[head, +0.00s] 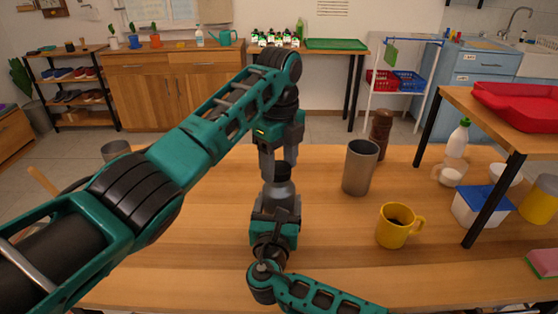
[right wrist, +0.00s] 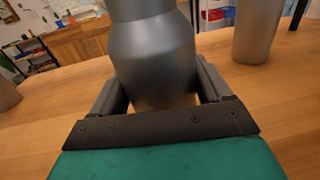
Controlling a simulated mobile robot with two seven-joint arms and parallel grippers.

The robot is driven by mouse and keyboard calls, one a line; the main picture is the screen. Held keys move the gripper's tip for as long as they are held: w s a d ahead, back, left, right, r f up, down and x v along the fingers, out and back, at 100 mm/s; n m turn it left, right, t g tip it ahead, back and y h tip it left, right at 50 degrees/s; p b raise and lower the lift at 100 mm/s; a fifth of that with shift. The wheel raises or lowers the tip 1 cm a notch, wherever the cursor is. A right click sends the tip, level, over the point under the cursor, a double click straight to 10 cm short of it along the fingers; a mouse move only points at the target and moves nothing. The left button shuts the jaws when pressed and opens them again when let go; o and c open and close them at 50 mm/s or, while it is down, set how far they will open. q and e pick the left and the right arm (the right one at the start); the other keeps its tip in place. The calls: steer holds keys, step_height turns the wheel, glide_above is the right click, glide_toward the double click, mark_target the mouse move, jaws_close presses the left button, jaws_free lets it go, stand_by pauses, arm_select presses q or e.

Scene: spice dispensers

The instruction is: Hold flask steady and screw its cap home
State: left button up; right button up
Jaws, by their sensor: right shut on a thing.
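The grey metal flask (head: 281,193) stands upright on the wooden table in the middle of the head view, with a dark cap (head: 283,169) at its top. It also fills the middle of the right wrist view (right wrist: 154,58), where its top is cut off. My right gripper (right wrist: 160,88) is shut on the flask's body, one finger on each side. My left gripper (head: 280,163) comes down from above, its fingers at the cap. I cannot tell whether they grip it, or whether the cap sits fully down.
A grey tumbler (head: 360,167) and a yellow mug (head: 397,225) stand right of the flask. A brown shaker (head: 380,133) is behind. A raised shelf with a red tray (head: 520,104) stands at the right. The table front left of the flask is mostly clear.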

mark_target(279, 167)
arm_select(q)
steer(key=o, duration=0.3)
step_height(279, 167, up, 12)
steer(key=shift+r, duration=0.1)
stand_by(0.5)
arm_select(e)
steer(key=o, duration=1.3)
